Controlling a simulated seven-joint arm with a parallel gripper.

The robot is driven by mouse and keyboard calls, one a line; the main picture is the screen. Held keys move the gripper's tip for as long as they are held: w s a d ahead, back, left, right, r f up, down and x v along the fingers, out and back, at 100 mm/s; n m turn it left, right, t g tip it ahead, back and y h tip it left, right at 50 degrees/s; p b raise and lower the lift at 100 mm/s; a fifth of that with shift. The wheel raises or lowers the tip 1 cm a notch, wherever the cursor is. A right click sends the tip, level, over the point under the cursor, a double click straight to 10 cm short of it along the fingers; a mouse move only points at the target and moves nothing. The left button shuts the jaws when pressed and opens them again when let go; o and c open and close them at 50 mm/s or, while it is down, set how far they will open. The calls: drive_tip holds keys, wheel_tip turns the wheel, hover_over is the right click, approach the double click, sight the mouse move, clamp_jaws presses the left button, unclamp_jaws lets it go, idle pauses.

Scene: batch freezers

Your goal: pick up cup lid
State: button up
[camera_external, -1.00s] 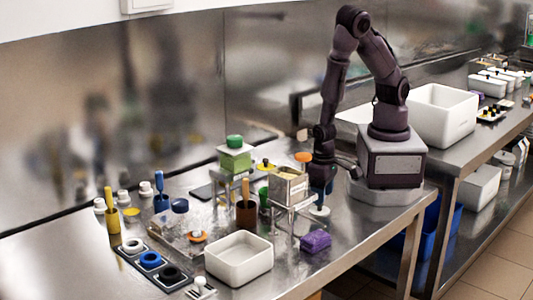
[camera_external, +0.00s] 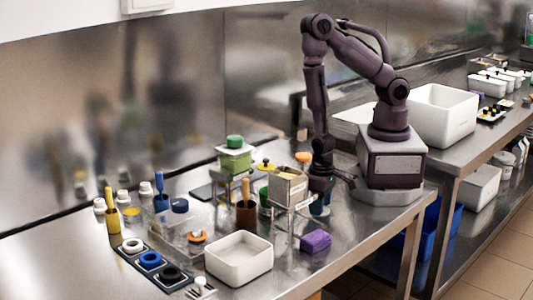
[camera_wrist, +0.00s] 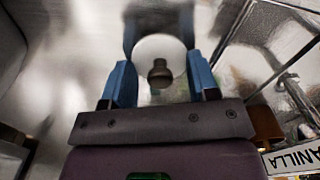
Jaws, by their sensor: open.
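The cup lid (camera_wrist: 152,45) appears in the wrist view as a pale round disc with a dark knob (camera_wrist: 160,75) in its middle. My gripper (camera_wrist: 160,68) is open, with one blue finger on each side of the knob. I cannot tell whether the fingers touch the lid. In the external view, my gripper (camera_external: 320,201) points down near the table's right part, just right of the metal container on a stand (camera_external: 288,187). The lid is mostly hidden there by the gripper.
A purple block (camera_external: 315,241) and a white bin (camera_external: 239,259) lie in front of the gripper. A label reading "ANILLA" (camera_wrist: 292,106) is close at the right in the wrist view. A green-lidded container (camera_external: 234,158) stands further left. Bare steel lies towards the front right.

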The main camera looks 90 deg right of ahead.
drive_tip(key=c, duration=1)
drive_tip(key=shift+s+d+r, duration=0.1)
drive_tip(key=shift+d+r, duration=0.05)
